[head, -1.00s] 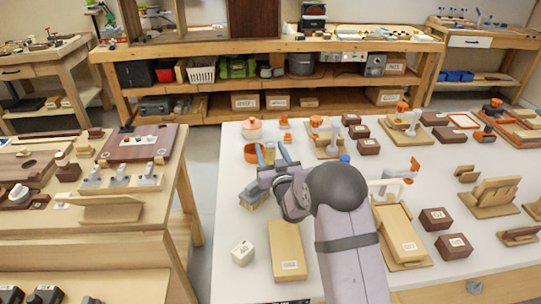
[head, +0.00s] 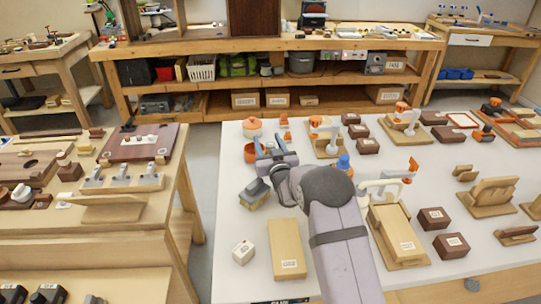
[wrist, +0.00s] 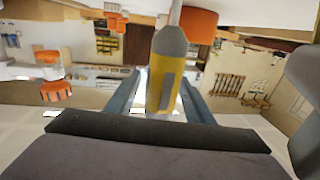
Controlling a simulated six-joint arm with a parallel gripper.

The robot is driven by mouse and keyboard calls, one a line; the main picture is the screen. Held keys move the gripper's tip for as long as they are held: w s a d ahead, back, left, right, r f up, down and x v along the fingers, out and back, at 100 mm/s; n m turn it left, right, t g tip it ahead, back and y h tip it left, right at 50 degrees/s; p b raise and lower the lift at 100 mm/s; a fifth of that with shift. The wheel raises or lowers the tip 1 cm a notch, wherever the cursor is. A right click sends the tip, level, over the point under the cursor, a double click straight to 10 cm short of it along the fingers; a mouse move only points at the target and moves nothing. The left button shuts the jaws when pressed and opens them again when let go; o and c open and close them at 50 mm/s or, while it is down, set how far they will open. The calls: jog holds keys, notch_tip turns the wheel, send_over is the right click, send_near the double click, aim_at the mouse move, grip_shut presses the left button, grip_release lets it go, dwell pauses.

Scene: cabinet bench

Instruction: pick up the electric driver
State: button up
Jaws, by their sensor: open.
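In the wrist view a yellow-and-grey tool (wrist: 163,78), which I take for the electric driver, stands close to upright, with a grey tapered top and a thin shaft above it. It sits between the two fingers of my gripper (wrist: 160,92), and its lower end is hidden behind the gripper body. The fingers are apart, one on each side of it, and I see no clear contact. In the head view my gripper (head: 271,146) is over the back left of the white table, and the tool cannot be made out there.
A wooden block (head: 287,250) and a small white box (head: 243,252) are nearer. The white table's (head: 228,215) left edge is close.

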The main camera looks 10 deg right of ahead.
grip_shut()
jog(key=shift+r, duration=0.1)
notch_tip(320, 180, up, 10)
jog(key=b, duration=0.1)
dwell(0.4)
